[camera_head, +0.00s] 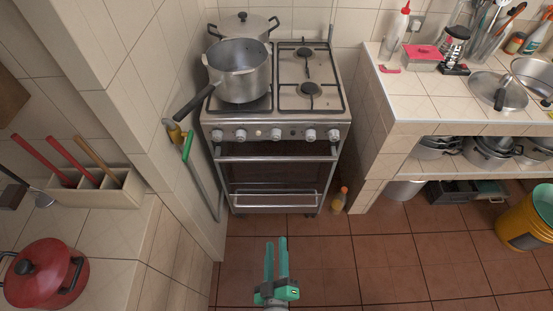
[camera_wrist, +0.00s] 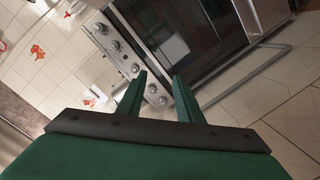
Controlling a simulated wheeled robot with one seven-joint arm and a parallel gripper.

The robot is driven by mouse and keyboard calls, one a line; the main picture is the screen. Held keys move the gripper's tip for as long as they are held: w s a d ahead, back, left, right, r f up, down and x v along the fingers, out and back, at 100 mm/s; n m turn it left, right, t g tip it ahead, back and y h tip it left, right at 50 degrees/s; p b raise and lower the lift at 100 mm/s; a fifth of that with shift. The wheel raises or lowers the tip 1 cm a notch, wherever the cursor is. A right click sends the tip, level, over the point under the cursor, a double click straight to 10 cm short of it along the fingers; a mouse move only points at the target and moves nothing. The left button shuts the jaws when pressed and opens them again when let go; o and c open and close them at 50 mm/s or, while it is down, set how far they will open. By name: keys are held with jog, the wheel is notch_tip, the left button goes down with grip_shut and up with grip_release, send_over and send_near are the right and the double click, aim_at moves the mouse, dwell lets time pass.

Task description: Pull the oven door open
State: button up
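The oven (camera_head: 275,175) stands against the back wall under a gas hob, with a row of knobs on its front panel. Its dark glass door (camera_head: 272,176) looks shut, with a metal bar (camera_head: 275,158) across its top and another bar lower on the front. The door shows tilted in the wrist view (camera_wrist: 185,30), with the knobs to its left. My gripper (camera_head: 276,241) is in front of the oven, over the floor, apart from door and bars. Its two green fingers (camera_wrist: 159,88) are spread with nothing between them.
A pot (camera_head: 240,75) with a long handle sits on the hob, with a lidded pot behind. A small bottle (camera_head: 340,200) stands on the floor at right. Tiled counters flank the oven; the floor before it is clear.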

jog(key=w+f+n, duration=0.1)
jog(key=w+n, duration=0.4)
jog(key=w, duration=0.6)
jog(key=n+t, duration=0.1)
jog(key=n, duration=0.3)
send_near(276, 161)
jog(key=w, duration=0.8)
jog(key=shift+w+d+f, duration=0.1)
jog(key=shift+w+f, duration=0.05)
jog(key=shift+w, duration=1.35)
jog(key=shift+a, duration=0.2)
jog(key=shift+c, duration=0.4)
jog(key=c, duration=0.5)
grip_shut()
